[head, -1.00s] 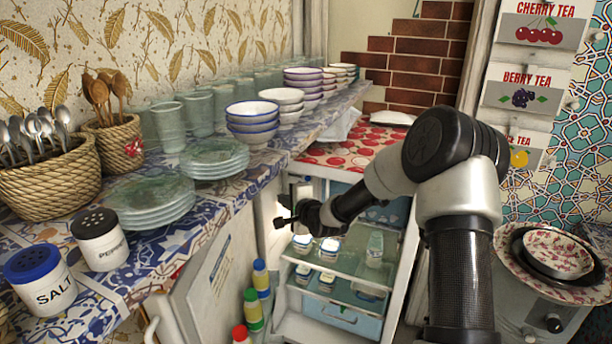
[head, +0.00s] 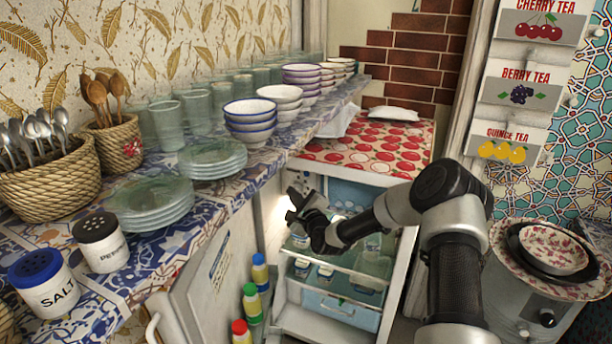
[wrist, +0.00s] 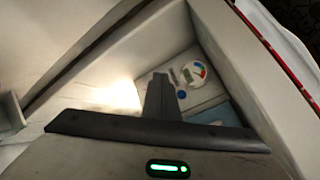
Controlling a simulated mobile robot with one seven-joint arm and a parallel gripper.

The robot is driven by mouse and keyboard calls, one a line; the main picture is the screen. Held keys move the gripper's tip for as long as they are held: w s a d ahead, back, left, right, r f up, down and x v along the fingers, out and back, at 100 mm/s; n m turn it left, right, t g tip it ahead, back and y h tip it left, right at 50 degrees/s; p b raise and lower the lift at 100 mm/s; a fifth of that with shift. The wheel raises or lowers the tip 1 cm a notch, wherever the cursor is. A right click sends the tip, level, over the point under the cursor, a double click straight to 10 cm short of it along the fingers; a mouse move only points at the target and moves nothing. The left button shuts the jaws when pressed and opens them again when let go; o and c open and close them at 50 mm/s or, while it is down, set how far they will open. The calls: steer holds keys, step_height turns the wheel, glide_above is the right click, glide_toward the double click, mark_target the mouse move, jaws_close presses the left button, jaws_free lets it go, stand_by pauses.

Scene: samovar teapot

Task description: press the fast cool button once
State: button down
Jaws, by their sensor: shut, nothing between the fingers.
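The small fridge (head: 398,285) stands open, its door (head: 212,285) swung to the left. In the wrist view, a control panel inside its upper corner carries a round dial (wrist: 195,74) with coloured markings. A small round blue button (wrist: 182,94) sits below the dial; no label on it is readable. My gripper (head: 296,205) is shut and empty at the upper left of the fridge opening. It also shows in the wrist view (wrist: 160,82), its tip to the left of the dial and blue button, apparently apart from them. The gripper partly hides the panel.
Jars stand on the fridge's glass shelf (head: 375,262), below my gripper. Bottles (head: 250,303) line the door. The tiled counter (head: 225,195) at left holds plates, bowls and glasses. A red-patterned cloth (head: 370,150) covers the fridge top. A bright light shines inside.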

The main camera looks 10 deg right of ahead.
mark_target(306, 174)
steer(key=shift+w+d+b, duration=0.7)
steer(key=shift+w+d, duration=0.1)
steer(key=shift+w, duration=0.4)
steer(key=shift+w+d+b, duration=0.65)
steer(key=shift+w+d, duration=0.1)
steer(key=shift+w, duration=0.4)
steer(key=shift+w+d+b, duration=0.7)
steer(key=shift+w+d, duration=0.1)
steer(key=shift+w, duration=0.4)
steer(key=shift+w+d+b, duration=0.25)
steer(key=shift+w+b, duration=0.05)
steer(key=shift+b, duration=0.45)
steer(key=shift+w+d+b, duration=0.2)
steer(key=shift+w+b, duration=0.15)
steer(key=shift+b, duration=0.1)
steer(key=shift+s+a, duration=0.4)
steer(key=shift+s, duration=0.25)
